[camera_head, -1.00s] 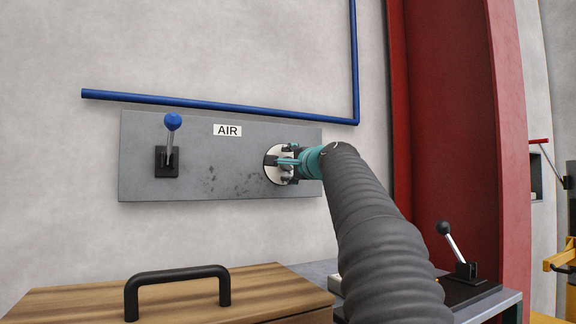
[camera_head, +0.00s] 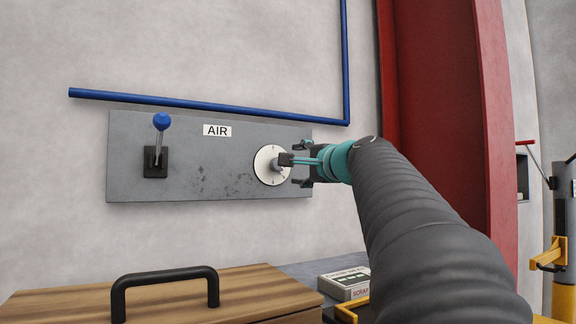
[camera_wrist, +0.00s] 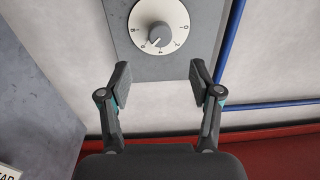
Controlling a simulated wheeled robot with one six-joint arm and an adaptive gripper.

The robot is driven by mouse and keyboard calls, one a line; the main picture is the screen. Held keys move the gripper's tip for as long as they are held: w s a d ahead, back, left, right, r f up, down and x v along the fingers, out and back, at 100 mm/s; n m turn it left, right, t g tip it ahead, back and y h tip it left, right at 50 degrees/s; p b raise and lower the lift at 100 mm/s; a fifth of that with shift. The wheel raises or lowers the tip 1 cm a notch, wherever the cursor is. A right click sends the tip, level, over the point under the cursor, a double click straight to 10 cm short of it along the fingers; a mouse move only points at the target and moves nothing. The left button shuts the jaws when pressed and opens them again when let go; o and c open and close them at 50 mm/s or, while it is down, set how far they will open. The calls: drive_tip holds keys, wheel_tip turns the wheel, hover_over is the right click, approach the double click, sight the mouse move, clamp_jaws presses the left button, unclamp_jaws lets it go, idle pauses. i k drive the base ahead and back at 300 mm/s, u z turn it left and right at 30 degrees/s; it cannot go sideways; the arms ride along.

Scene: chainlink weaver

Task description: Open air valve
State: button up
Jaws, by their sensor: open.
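A grey panel (camera_head: 225,165) marked AIR hangs on the wall. At its left is a lever with a blue ball knob (camera_head: 161,121) on a black base, pointing up. At its right is a white round dial (camera_head: 269,165) with a grey knob; the dial also shows in the wrist view (camera_wrist: 159,27), its marks tilted in that picture. My gripper (camera_head: 296,160) is at the right end of the panel, in front of the dial. In the wrist view my gripper (camera_wrist: 160,78) is open and empty, with the dial beyond the fingertips and apart from them.
A blue pipe (camera_head: 210,106) runs above the panel and up the wall at the right. A red column (camera_head: 440,120) stands right of it. Below are a wooden lid with a black handle (camera_head: 165,275) and a box marked SCRAP (camera_head: 345,283). The wall around the lever is clear.

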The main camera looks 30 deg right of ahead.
sight(161, 121)
drive_tip(key=k, duration=1)
